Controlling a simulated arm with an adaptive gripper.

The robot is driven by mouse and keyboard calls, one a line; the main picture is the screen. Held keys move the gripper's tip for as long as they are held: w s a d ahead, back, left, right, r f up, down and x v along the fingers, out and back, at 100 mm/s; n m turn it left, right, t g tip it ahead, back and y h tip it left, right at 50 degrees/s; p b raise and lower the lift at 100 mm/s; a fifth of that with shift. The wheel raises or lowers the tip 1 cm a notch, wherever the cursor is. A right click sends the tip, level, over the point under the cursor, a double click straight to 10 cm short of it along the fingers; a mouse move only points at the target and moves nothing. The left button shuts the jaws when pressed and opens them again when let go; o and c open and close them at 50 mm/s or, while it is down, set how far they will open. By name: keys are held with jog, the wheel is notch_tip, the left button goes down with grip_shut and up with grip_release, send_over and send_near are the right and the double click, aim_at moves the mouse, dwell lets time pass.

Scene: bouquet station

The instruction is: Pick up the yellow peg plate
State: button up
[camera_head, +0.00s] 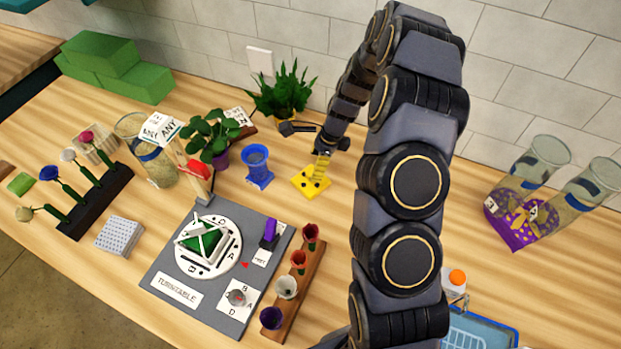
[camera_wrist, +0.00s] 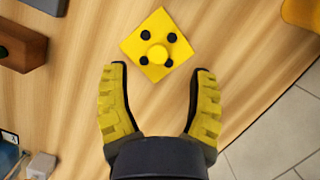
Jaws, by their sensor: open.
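The yellow peg plate (camera_head: 311,181) lies flat on the wooden table, near the middle back in the head view. In the wrist view the plate (camera_wrist: 157,45) is a yellow square with several dark round spots and a raised yellow knob (camera_wrist: 158,55) in its middle. My gripper (camera_wrist: 156,78) is open and empty, its yellow padded fingers pointing toward the plate. The plate lies just beyond the fingertips and between their lines. In the head view my gripper (camera_head: 320,160) is just above and behind the plate, and the fingers partly overlap its edge.
A blue vessel (camera_head: 258,167) stands left of the plate, and a potted plant (camera_head: 283,92) stands behind it. The turntable board (camera_head: 168,265) and a wooden rack of small cups (camera_head: 305,276) are in front. Table right of the plate looks clear.

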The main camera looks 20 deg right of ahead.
aim_at(301, 182)
jog(key=x, duration=0.5)
jog(key=shift+s, duration=0.1)
grip_shut()
